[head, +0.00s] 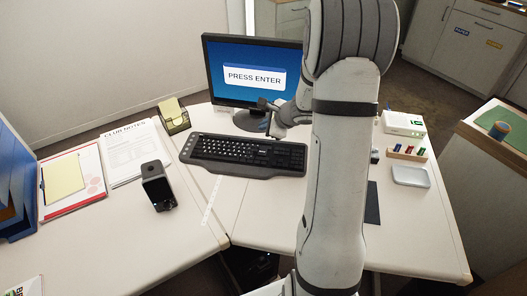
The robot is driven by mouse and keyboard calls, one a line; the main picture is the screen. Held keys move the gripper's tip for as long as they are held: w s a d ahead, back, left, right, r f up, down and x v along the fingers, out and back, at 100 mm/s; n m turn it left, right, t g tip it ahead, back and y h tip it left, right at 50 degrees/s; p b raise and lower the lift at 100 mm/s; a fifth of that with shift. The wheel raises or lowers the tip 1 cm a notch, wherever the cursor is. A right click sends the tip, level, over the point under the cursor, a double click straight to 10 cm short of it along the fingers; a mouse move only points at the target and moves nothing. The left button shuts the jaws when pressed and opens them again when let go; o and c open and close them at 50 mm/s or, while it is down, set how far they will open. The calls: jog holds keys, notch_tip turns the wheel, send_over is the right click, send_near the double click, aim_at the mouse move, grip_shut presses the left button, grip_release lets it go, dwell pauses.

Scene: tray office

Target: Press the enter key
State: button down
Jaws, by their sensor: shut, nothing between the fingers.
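A black keyboard (243,155) lies on the desk in front of the monitor (252,70), whose screen reads "PRESS ENTER". The enter key is too small to tell apart in this view. My gripper (265,113) is shut and empty. It appears beyond the right half of the keyboard, in front of the monitor's base. Its height above the desk is hard to judge. My arm covers the desk just right of the keyboard.
A stapler-like dark device (158,187) stands left of the keyboard, and a note holder (174,116) behind it. Papers (139,151) lie at left. A white box (403,124), a peg rack (407,154) and a small tray (410,176) sit at right. The front desk area is clear.

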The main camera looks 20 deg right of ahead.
aim_at(265, 154)
jog(key=shift+f, duration=0.15)
notch_tip(265, 154, down, 8)
jog(key=b, duration=0.6)
jog(key=shift+b, duration=0.3)
jog(key=shift+f+b, duration=0.25)
jog(key=shift+b, duration=0.2)
jog(key=shift+f, duration=0.1)
dwell(1.0)
jog(key=shift+f+b, duration=0.35)
jog(key=shift+b, duration=0.3)
jog(key=shift+f+b, duration=0.35)
jog(key=shift+b, duration=0.2)
dwell(0.4)
jog(key=shift+r, duration=0.1)
jog(key=shift+r+p, duration=0.55)
jog(key=shift+r, duration=0.15)
